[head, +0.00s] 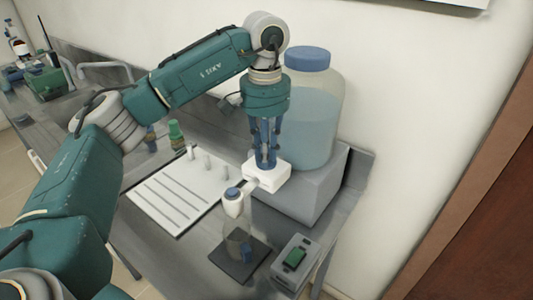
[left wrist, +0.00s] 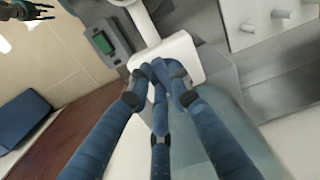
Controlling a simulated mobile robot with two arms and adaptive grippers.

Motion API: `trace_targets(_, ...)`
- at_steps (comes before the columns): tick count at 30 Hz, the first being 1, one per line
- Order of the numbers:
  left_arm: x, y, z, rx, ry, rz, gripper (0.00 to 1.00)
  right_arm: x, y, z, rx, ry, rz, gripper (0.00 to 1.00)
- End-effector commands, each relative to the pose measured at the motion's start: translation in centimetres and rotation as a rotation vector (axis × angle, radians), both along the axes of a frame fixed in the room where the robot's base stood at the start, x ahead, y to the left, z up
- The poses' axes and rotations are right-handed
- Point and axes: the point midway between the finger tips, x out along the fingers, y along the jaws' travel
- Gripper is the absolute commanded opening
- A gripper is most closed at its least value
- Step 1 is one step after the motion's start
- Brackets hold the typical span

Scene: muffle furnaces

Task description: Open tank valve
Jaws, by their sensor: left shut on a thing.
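The tank (head: 312,115) is a large translucent jug of pale blue liquid with a blue cap, standing on a grey block. A white valve block (head: 270,180) sits low at its front; it also shows in the left wrist view (left wrist: 188,55). My left gripper (head: 265,163) comes down from above with its blue fingers shut on the valve. In the left wrist view its fingertips (left wrist: 162,72) meet at the edge of the white block and cover part of it.
A clear vessel with a white neck and blue top (head: 233,206) stands below the valve on a dark plate (head: 226,264). A grey box with a green panel (head: 295,258) is beside it. A white ridged board (head: 172,200) with small white pegs lies to the left.

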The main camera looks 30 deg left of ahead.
Motion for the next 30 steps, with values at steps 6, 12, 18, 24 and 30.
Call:
trace_targets(6, 0.11, 0.16, 0.28, -0.001, -0.007, -0.069, 0.0, 0.02, -0.01, -0.07, 0.0, 0.0, 0.0, 0.4)
trace_targets(12, 0.11, 0.19, 0.3, -0.001, -0.008, -0.092, 0.0, 0.02, -0.01, -0.08, 0.0, 0.0, 0.0, 0.4)
trace_targets(18, 0.12, 0.19, 0.32, -0.001, -0.008, -0.095, 0.0, 0.02, 0.0, -0.08, 0.0, 0.0, 0.0, 0.4)
trace_targets(24, 0.13, 0.19, 0.33, -0.001, -0.009, -0.094, 0.27, 0.01, 0.01, -0.07, 0.0, 0.0, 0.0, 0.4)
trace_targets(30, 0.06, 0.18, 0.19, 0.0, -0.005, -0.094, 0.39, 0.01, 0.02, -0.09, 0.0, 0.0, 0.0, 0.4)
